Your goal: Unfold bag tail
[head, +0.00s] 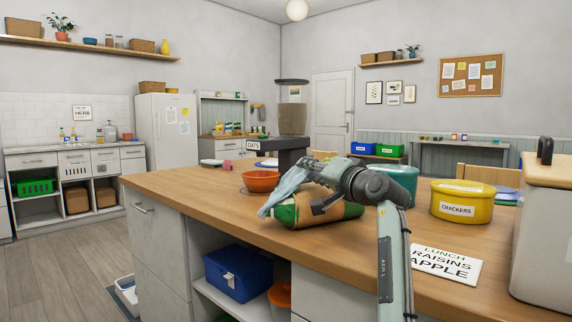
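A brown and green bag (340,209) lies on its side on the wooden counter. A pale blue, limp strip (284,190) hangs over the bag's left end; it looks like its tail, though the join is hidden. My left gripper (310,182) is over the bag, at the upper right end of this strip. Its dark finger parts are small and overlap the strip and bag, so I cannot tell if they grip it. My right gripper is not in view.
An orange bowl (261,181) and a dark stand (282,150) labelled OATS with a clear hopper are behind the bag. A teal tin (400,176), a yellow CRACKERS tin (462,202), a lunch card (445,264) and a pale bin (545,235) are right. The counter's front left is clear.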

